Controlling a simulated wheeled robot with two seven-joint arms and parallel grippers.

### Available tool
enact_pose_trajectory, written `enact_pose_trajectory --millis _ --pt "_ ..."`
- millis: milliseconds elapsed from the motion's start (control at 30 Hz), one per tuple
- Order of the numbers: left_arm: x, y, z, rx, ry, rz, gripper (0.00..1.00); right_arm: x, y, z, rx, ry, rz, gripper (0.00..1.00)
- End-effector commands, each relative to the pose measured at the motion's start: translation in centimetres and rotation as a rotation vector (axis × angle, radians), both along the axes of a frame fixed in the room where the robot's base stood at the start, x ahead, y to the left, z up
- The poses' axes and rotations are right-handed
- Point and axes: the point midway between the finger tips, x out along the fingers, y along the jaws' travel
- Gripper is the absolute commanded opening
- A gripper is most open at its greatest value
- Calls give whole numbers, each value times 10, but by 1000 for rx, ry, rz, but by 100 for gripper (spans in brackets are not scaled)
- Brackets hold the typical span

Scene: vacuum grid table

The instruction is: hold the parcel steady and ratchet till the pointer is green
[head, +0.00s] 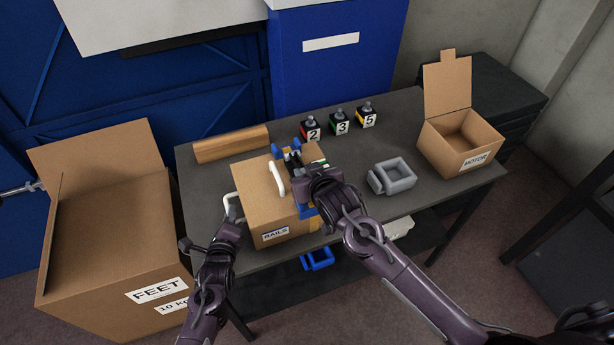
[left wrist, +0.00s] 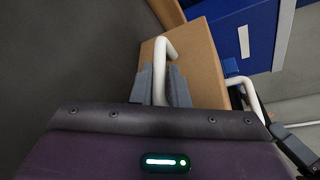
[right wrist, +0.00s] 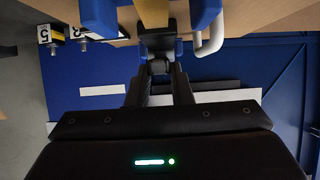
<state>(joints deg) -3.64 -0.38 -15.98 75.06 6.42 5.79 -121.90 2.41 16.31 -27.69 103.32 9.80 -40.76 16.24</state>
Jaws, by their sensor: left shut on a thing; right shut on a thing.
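The cardboard parcel (head: 253,188), labelled RAILS, sits upright at the table's front edge, with white handles on it. My left gripper (head: 232,217) is shut on the white handle (left wrist: 167,48) at the parcel's left side. The handle shows between its fingers in the left wrist view. My right gripper (head: 308,177) is over the parcel's right part, shut on a black ratchet piece (right wrist: 157,45). Blue parts (right wrist: 98,15) flank that piece in the right wrist view. A small green and white patch (head: 323,163) shows beside the gripper. The pointer cannot be made out.
A large open box (head: 105,225) labelled FEET stands left of the table. A brown block (head: 232,144) lies behind the parcel. Several numbered knobbed blocks (head: 340,122), a grey tray (head: 392,177) and an open MOTOR box (head: 450,150) stand to the right. Grey tabletop (head: 430,205) is bare at front right.

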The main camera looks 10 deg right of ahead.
Motion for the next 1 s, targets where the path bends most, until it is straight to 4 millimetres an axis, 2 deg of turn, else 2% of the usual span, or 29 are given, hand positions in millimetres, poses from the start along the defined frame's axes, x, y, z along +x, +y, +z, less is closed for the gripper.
enact_pose_trajectory --millis 33,467,700,1000 --pt "-3 -1 -5 4 10 -4 0 3 1 5 -1 29 -1 0" --pt "-3 -2 -5 4 10 -6 0 22 4 34 -58 339 -3 0" --pt "-3 -2 -5 3 10 -7 0 31 4 41 -79 451 -4 0" --pt "-3 -2 -5 3 10 -7 0 33 5 44 -90 502 -2 0"
